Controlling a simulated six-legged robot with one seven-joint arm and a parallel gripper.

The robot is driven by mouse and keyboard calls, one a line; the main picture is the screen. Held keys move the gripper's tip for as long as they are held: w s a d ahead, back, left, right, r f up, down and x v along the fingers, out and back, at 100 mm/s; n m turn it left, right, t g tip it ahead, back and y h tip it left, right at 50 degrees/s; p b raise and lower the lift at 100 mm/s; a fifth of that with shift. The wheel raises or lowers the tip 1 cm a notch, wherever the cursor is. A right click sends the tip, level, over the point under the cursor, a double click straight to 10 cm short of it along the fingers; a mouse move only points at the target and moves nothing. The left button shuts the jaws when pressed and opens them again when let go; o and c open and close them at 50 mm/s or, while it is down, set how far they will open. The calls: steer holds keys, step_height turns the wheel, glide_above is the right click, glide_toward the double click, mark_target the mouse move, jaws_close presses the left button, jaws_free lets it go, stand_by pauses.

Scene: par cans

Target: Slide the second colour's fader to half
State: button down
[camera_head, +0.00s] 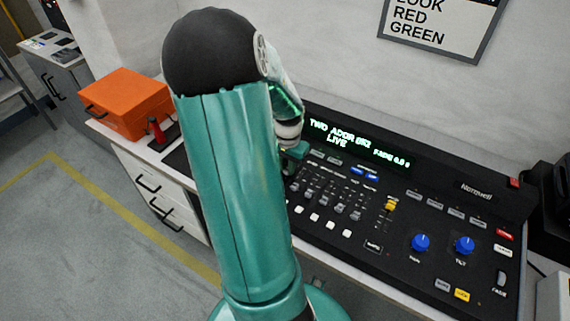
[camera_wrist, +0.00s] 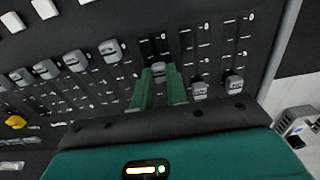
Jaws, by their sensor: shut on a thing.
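The lighting console (camera_head: 400,215) has a row of grey fader caps in vertical slots. My gripper (camera_wrist: 160,78) is shut on one grey fader cap (camera_wrist: 158,69), the third from the right end of the row in the wrist view. Two caps (camera_wrist: 200,90) to its right sit lower in the picture; the neighbouring cap (camera_wrist: 110,51) to its left sits higher. In the head view my gripper (camera_head: 293,153) is at the console's left part, and my arm hides the held cap. Slot labels are too small to read.
The console display (camera_head: 345,138) reads "TWO ADDR", "LIVE" and "FADE". A wall sign (camera_head: 440,25) reads "LOOK RED GREEN". An orange case (camera_head: 125,98) stands at left.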

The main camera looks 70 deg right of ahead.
steer(key=shift+d, duration=0.1)
steer(key=c, duration=1.4)
jaws_free()
steer(key=shift+o, duration=0.2)
step_height(320, 180, up, 14)
steer(key=shift+f, duration=0.1)
